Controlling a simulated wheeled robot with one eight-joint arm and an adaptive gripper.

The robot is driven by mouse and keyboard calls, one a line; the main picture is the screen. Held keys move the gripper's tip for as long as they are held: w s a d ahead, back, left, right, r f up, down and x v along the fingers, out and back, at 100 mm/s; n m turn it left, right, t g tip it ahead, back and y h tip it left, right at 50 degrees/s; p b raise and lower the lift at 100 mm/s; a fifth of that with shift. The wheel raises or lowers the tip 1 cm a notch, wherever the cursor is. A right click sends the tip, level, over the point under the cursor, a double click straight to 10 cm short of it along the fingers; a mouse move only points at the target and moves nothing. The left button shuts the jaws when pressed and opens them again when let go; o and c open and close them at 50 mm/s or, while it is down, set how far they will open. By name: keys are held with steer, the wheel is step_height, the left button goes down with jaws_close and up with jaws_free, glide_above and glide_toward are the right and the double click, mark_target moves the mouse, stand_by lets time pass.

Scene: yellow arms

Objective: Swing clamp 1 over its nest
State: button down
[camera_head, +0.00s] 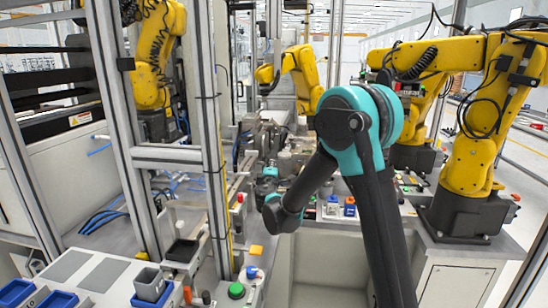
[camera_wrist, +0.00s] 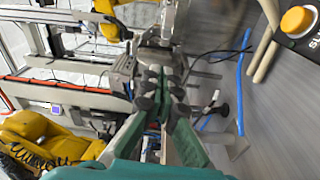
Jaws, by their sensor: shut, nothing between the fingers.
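My gripper (camera_wrist: 165,92) is shut and empty in the wrist view, with its dark fingertips together. Grey metal fixture parts (camera_wrist: 152,58) lie just beyond the fingertips. In the head view my gripper (camera_head: 268,180) is small and partly hidden by my wrist, low among the fixtures along the line. Grey metal fixtures (camera_head: 288,160) stand close behind and to its right. I cannot tell which part is clamp 1 or its nest, nor whether the gripper touches anything.
Yellow robot arms stand at the left (camera_head: 152,60), back (camera_head: 300,75) and right (camera_head: 478,125). A grey frame post (camera_head: 112,110) rises left of my gripper. Blue bins (camera_head: 150,287) and a green button (camera_head: 236,290) are in front. The wrist view shows an orange button (camera_wrist: 297,19) and a blue hose (camera_wrist: 241,75).

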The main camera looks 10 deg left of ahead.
mark_target(286, 152)
steer(key=w, duration=1)
steer(key=shift+a+r, duration=0.15)
steer(key=shift+a, duration=0.1)
steer(key=shift+d, duration=0.25)
